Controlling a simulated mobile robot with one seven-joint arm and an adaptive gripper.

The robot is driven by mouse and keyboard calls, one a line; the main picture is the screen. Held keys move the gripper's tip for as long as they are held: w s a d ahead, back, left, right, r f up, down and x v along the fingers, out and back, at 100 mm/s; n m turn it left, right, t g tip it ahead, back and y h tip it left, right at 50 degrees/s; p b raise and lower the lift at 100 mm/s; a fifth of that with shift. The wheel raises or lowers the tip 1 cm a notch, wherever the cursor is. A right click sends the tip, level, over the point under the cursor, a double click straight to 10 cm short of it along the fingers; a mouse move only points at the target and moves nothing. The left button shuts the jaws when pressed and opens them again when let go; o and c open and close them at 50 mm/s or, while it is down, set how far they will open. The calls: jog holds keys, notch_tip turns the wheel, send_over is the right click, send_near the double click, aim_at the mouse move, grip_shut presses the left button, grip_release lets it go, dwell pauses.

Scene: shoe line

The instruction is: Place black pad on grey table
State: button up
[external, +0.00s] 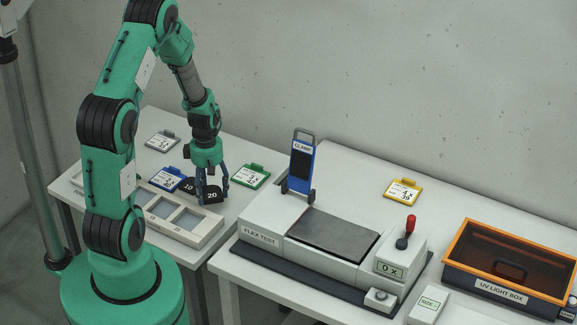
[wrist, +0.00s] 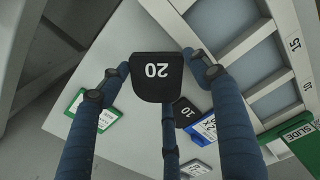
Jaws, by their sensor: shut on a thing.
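A black pad marked 20 (external: 212,196) is between the fingers of my gripper (external: 211,187), close above the left pale grey table (external: 235,150). In the wrist view my gripper (wrist: 152,76) is shut on this pad (wrist: 157,85), whose number faces the camera. I cannot tell whether the pad touches the table. A second black pad, marked 10 (external: 188,186), lies beside a blue-edged card (external: 168,179); it also shows in the wrist view (wrist: 184,113), beyond the fingers.
A slotted tray (external: 205,232) runs along the table's front edge. A green-edged card (external: 251,175) and a grey-edged card (external: 162,141) lie nearby. On the right table stand the flex tester (external: 262,234), blue clamp (external: 301,172) and UV light box (external: 510,293).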

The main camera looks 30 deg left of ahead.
aim_at(216, 190)
jog(key=shift+w+a+f, duration=0.1)
jog(key=shift+w+a, duration=0.15)
jog(key=shift+w, duration=0.85)
jog(key=shift+w+a+f, duration=0.1)
jog(key=shift+w+a, duration=0.1)
jog(key=shift+w, duration=0.9)
jog(key=shift+f+b, duration=0.45)
jog(key=shift+f, duration=1.3)
jog(key=shift+f, duration=0.1)
jog(key=o, duration=1.2)
notch_tip(216, 190, up, 12)
jog(key=p, duration=0.1)
jog(key=shift+p, duration=0.35)
